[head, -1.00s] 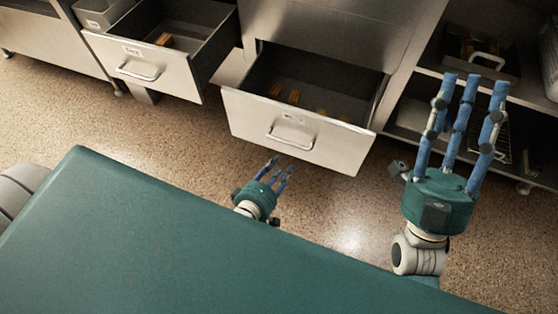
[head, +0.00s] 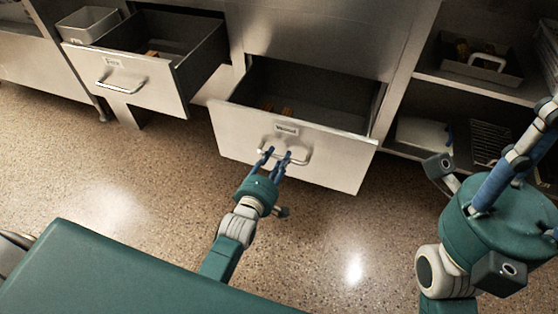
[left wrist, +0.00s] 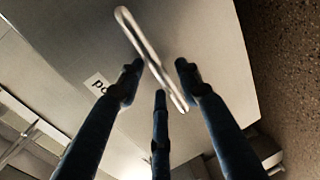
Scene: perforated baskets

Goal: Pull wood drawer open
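The drawer at my left gripper (head: 274,157) has a pale metal front (head: 330,160), a small label (head: 286,129) and a bar handle (head: 297,157). It stands well out of its cabinet. The label is too small to read for sure in the head view. In the left wrist view, the handle (left wrist: 150,55) runs slantwise between my spread blue fingers, with a partly hidden label (left wrist: 97,86) beside it. My left gripper is open at the handle; I cannot tell whether it touches it. My right gripper (head: 530,165) is raised at the right edge, fingers extended and partly cut off.
A second drawer (head: 135,90) stands open to the left, with its own handle and label. Orange-brown items (head: 287,110) lie inside the nearer drawer. An open shelf (head: 430,80) with a tray is at the right. Speckled floor (head: 120,180) is clear before the drawers.

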